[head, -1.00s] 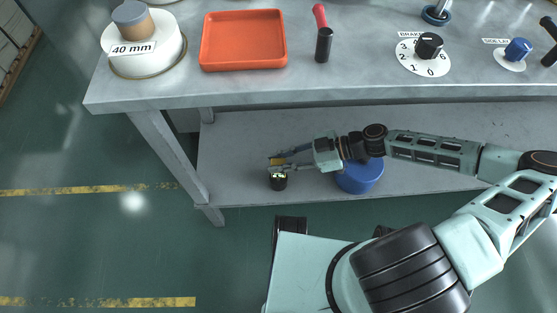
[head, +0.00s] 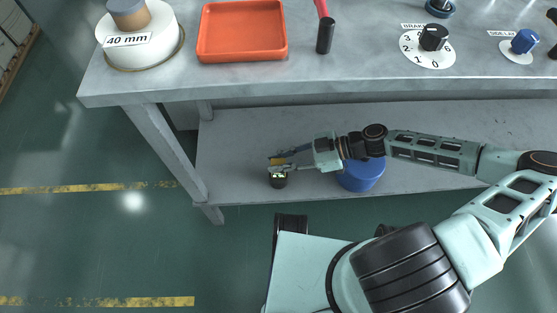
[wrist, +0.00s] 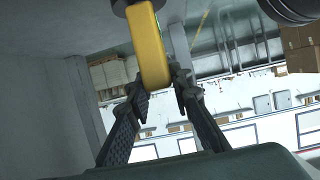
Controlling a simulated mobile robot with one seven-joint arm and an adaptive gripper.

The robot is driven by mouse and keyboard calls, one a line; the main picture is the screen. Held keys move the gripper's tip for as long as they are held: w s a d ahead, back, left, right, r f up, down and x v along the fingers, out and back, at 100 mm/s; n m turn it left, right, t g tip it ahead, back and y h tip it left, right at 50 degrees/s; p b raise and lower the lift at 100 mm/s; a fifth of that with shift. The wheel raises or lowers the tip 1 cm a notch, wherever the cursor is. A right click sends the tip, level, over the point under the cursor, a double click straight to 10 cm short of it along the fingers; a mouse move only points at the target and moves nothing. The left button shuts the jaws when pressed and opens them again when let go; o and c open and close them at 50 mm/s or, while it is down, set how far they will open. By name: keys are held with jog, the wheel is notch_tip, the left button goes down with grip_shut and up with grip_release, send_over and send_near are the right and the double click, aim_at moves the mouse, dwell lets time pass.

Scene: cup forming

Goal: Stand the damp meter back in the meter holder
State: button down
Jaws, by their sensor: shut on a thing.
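The damp meter (wrist: 150,45) is a yellow bar held between the fingertips of my gripper (wrist: 162,85) in the wrist view. In the head view the meter (head: 277,161) shows as a small yellow patch between the fingers of my gripper (head: 279,160), over the lower shelf. A small black round cup with a pale green patch at its top, apparently the meter holder (head: 278,182), is on the shelf just in front of the fingers. A dark round shape is at the meter's upper end in the wrist view. I cannot tell whether the meter is inside the holder.
A blue round tub (head: 361,177) stands on the lower shelf (head: 235,140) beneath my wrist. The worktop (head: 330,77) overhangs the shelf, with an orange tray (head: 242,30) on it. A table leg (head: 162,150) is at the left. Shelf left of the gripper is clear.

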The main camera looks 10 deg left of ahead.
jog(key=shift+f, duration=0.15)
jog(key=c, duration=1.2)
grip_release()
jog(key=shift+o, duration=0.2)
jog(key=shift+r+p, duration=2.35)
jog(key=shift+r, duration=1.7)
jog(key=shift+s, duration=0.1)
